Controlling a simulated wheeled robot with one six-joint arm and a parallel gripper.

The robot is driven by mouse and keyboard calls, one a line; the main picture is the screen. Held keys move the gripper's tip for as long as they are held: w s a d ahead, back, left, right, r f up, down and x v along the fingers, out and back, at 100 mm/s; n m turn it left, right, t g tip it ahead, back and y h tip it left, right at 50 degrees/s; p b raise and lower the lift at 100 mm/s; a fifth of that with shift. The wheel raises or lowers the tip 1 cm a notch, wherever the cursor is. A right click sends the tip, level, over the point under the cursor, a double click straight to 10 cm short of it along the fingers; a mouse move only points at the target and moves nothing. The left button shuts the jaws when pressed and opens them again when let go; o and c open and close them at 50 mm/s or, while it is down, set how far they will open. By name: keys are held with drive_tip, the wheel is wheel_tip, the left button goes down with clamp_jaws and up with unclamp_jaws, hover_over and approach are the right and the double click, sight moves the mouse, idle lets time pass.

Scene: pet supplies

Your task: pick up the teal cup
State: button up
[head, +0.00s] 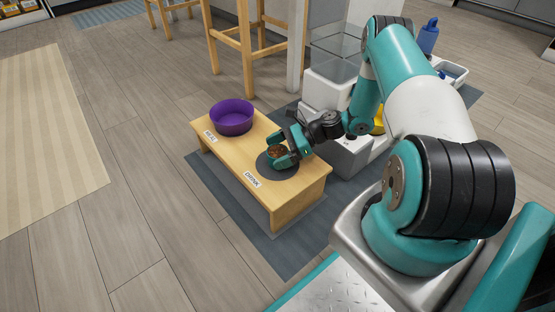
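A small round cup (277,152) with brown contents shows at the dark round mat (292,170) on the wooden bench, by the label reading DRINK. What shows of its side looks teal, but it blends with my teal fingers. My gripper (279,150) reaches in from the right, with its fingers around the cup. I cannot tell whether the fingers press on the cup or whether its base touches the mat.
A purple bowl (232,117) stands at the bench's left end by another label. The low wooden bench (283,205) stands on a grey-blue floor mat (235,205). A wooden stool (243,50) is behind it. White and grey bins (330,90) stand to the right.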

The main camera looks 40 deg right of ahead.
drive_tip(key=c, duration=0.9)
drive_tip(key=shift+r, duration=0.1)
wheel_tip(320, 180, up, 20)
drive_tip(key=p, duration=1.1)
drive_tip(key=a+r+m+t+h+p, duration=0.1)
drive_tip(key=a+r+m+t+p, duration=0.1)
drive_tip(key=a+r+p, duration=0.75)
drive_tip(key=shift+t, duration=0.3)
drive_tip(key=r+p, duration=1)
drive_tip(key=p, duration=0.1)
drive_tip(key=d+r+p, duration=0.1)
drive_tip(key=r+p, duration=1)
drive_tip(key=p, duration=0.1)
drive_tip(key=d+r+p, duration=0.1)
drive_tip(key=r+p, duration=1)
drive_tip(key=p, duration=0.1)
drive_tip(key=shift+s+r, duration=0.1)
drive_tip(key=shift+s, duration=0.15)
